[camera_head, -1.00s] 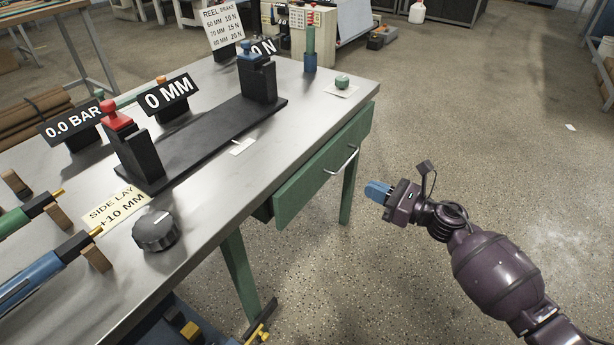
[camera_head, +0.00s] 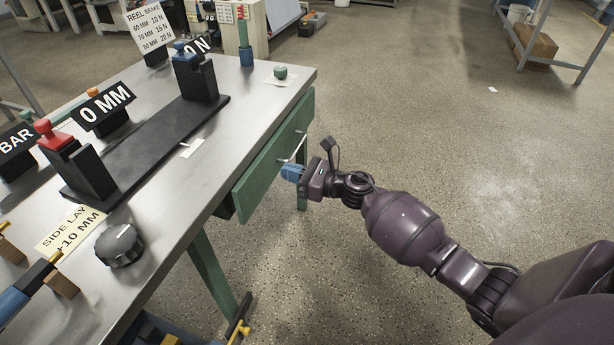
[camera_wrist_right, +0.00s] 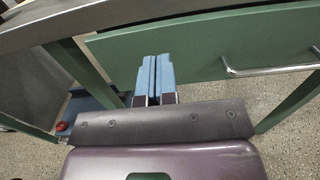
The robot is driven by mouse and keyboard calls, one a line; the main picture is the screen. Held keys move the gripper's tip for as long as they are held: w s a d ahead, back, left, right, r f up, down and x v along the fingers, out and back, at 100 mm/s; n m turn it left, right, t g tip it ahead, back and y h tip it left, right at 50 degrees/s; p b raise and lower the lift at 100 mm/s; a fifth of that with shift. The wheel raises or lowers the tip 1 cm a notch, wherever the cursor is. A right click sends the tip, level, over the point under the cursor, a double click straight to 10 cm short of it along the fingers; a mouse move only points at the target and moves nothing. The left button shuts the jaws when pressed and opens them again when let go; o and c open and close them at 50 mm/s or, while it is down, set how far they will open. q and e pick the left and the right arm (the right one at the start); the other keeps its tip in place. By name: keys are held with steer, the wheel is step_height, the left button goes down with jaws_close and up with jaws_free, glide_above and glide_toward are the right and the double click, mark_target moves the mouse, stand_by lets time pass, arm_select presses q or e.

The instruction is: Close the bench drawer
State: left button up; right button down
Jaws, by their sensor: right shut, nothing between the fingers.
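The green bench drawer (camera_head: 262,172) sits under the right edge of the metal bench top (camera_head: 225,150), its front standing out a little from the bench. Its bar handle (camera_head: 296,146) is on the front; the handle also shows at the right of the right wrist view (camera_wrist_right: 270,70). My left gripper is not in view.
On the bench stand a black rail fixture (camera_head: 150,150), a dark knob (camera_head: 119,245), number signs and a green button (camera_head: 281,72). A green bench leg (camera_head: 212,270) stands below. The floor right of the bench is clear around my arm.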

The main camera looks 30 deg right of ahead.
mark_target(260, 162)
steer(key=x, duration=0.5)
steer(key=shift+w+a, duration=0.25)
steer(key=shift+w, duration=0.05)
arm_select(q)
steer(key=shift+b, duration=0.3)
arm_select(e)
steer(key=shift+w+a+f+b, duration=0.15)
steer(key=shift+w+a+b, duration=0.15)
steer(key=shift+w+a, duration=0.2)
steer(key=shift+w, duration=0.25)
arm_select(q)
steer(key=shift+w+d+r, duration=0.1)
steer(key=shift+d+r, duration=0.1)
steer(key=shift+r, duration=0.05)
arm_select(e)
steer(key=shift+r, duration=0.5)
